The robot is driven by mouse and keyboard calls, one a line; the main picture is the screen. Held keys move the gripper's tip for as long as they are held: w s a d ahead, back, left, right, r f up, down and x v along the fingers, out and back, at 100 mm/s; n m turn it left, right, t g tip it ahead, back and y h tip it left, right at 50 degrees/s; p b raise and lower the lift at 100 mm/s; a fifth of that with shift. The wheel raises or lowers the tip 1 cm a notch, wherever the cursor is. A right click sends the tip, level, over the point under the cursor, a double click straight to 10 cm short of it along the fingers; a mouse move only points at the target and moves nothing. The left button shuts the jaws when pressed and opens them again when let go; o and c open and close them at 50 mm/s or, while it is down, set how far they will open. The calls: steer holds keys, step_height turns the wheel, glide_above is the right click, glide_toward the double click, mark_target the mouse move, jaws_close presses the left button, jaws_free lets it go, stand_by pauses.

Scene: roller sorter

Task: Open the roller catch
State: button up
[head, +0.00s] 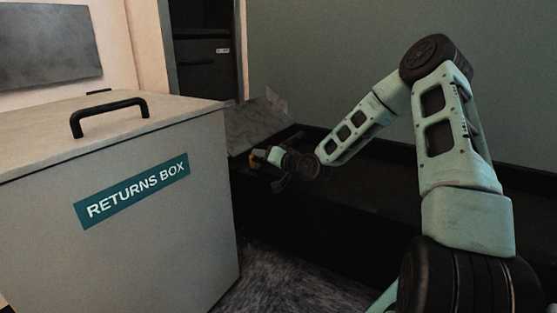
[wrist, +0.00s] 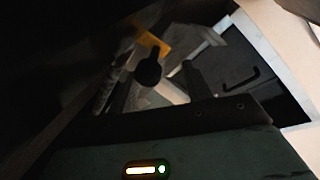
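My gripper (head: 277,160) is low at the dark trough, just right of the returns box, and small in the head view. A small yellow part (head: 254,157) is by its tip; a yellow-orange piece (wrist: 152,42) also shows in the wrist view. In the wrist view my gripper (wrist: 152,80) has its dark fingers apart. A black round-ended knob (wrist: 148,72) appears between them, with gaps at both sides. I cannot tell for sure whether this knob is the roller catch. The view is very dark and contact is not clear.
The returns box (head: 140,235) with a black lid handle (head: 108,114) stands close at the left. A long dark trough (head: 340,225) runs along the wall under my arm. A grey sloping panel (head: 258,122) lies behind my gripper. Carpet (head: 290,285) is clear in front.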

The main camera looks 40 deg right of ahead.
steer(key=s+r+p, duration=0.1)
steer(key=s+p, duration=0.1)
steer(key=s, duration=0.3)
steer(key=s+r+p, duration=0.1)
steer(key=s+p, duration=0.2)
steer(key=s, duration=0.2)
steer(key=s+d+r+p, duration=0.1)
steer(key=s+p, duration=0.1)
steer(key=s, duration=0.4)
steer(key=shift+p, duration=0.3)
steer(key=shift+s, duration=0.35)
